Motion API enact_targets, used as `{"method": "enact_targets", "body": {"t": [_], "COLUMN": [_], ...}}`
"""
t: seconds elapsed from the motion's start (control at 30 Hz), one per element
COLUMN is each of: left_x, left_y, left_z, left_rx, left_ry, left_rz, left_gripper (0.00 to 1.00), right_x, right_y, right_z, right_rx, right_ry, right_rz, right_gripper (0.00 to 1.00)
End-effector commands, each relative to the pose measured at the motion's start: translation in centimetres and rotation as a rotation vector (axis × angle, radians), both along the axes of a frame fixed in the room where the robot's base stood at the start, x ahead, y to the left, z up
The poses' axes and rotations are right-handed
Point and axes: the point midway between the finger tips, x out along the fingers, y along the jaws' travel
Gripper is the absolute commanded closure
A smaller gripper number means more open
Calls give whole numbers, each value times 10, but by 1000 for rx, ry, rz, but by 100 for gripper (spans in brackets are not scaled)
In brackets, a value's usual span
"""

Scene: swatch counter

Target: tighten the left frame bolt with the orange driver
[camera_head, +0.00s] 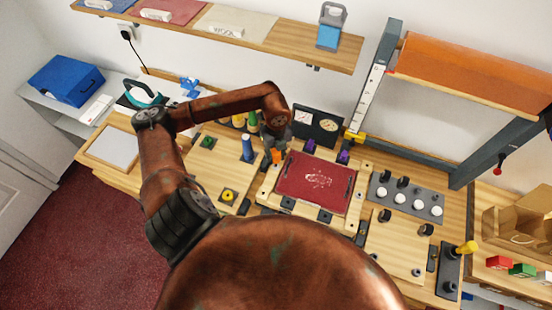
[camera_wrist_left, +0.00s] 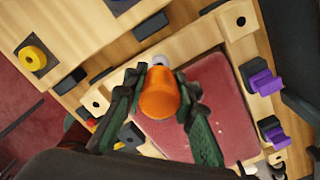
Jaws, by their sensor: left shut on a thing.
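The orange driver (camera_head: 277,157) stands in my left gripper (camera_head: 277,147), over the left part of the wooden frame. In the left wrist view the driver (camera_wrist_left: 158,95) sits between the two green-black fingers (camera_wrist_left: 155,105), which are shut on its handle. A small grey piece (camera_wrist_left: 158,61) shows just beyond the handle at the frame's edge; I cannot tell whether it is the bolt or part of the driver. The frame (camera_head: 266,194) surrounds a dark red swatch (camera_head: 316,184). The driver's tip and its contact with the left bolt are hidden. My right gripper is not in view.
Purple clamps (camera_head: 343,156) stand at the frame's far side. A blue-handled tool (camera_head: 247,150) stands left of the driver. A board with a yellow ring (camera_head: 229,195) lies at left. A grey plate with white knobs (camera_head: 418,204) lies at right. A shelf (camera_head: 290,43) runs above.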

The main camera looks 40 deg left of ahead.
Motion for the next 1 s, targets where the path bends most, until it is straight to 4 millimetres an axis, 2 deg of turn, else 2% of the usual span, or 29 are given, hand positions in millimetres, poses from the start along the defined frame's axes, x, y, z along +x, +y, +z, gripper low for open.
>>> {"method": "enact_targets", "body": {"t": [0.03,0.43,0.6,0.8,0.83,0.93,1.0], "left_x": [0,0,0,0,0,0,0], "left_y": [1,-1,-1,-1,-1,-1,-1], "left_z": [-5,-5,-2,-1,-1,-1,-1], "left_rx": [3,0,0,0,0,0,0], "left_ry": [1,3,3,3,3,3,2], "left_rz": [-71,-659,-754,-754,-754,-753,-752], "left_gripper": [96,96,96,96,73,66,66], "right_x": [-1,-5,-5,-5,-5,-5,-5], "right_y": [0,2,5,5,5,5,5], "right_z": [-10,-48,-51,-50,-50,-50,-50], "right_rx": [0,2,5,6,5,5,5], "right_ry": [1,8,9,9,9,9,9], "right_rz": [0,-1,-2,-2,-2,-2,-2], "right_gripper": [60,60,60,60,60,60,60]}}
